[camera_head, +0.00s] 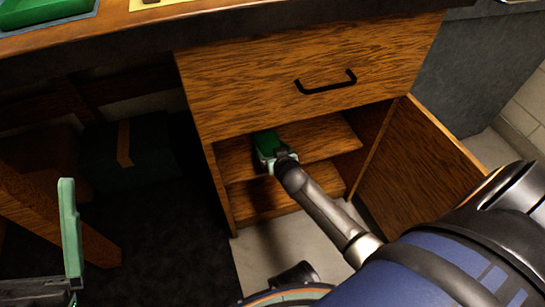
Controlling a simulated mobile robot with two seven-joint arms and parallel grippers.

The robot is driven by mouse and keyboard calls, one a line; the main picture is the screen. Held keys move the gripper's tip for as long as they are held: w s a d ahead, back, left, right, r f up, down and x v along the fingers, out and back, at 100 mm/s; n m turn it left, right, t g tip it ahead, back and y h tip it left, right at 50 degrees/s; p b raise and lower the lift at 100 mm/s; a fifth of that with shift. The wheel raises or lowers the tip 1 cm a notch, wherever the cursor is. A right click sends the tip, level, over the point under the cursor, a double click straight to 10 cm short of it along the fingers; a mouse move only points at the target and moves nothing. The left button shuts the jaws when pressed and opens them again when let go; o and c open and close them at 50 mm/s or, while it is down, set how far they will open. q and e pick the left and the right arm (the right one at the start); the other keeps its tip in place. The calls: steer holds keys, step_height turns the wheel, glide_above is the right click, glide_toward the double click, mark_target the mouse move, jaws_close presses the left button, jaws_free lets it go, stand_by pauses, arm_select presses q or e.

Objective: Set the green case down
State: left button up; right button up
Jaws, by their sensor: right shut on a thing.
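The green case (266,140) is inside the open wooden cabinet, at the upper shelf (318,142). My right gripper (274,156) is shut on it; its arm reaches in from the lower right. The gripper hides part of the case, and I cannot tell whether the case touches the shelf. My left gripper (72,245) shows only in part at the lower left edge, with one pale green finger upright. It is far from the cabinet, and its other finger is not clear.
The cabinet door (415,170) stands open on the right. A closed drawer (250,85) with a black handle (325,83) is above the opening. The desk top edge (130,40) runs overhead. A dark box (140,150) sits under the desk on the left. The lower shelf (270,203) looks empty.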

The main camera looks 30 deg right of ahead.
step_height(320, 180, down, 3)
steer(key=shift+r+b, duration=0.1)
steer(key=shift+b, duration=0.6)
arm_select(q)
steer(key=shift+w+d+f, duration=0.1)
steer(key=shift+d+f, duration=0.1)
steer(key=shift+f, duration=1.05)
arm_select(e)
steer(key=shift+r, duration=0.1)
steer(key=o, duration=1.3)
steer(key=shift+f, duration=0.2)
arm_select(q)
steer(key=shift+r, duration=0.15)
arm_select(e)
steer(key=shift+d+r, duration=0.1)
steer(key=shift+r, duration=0.15)
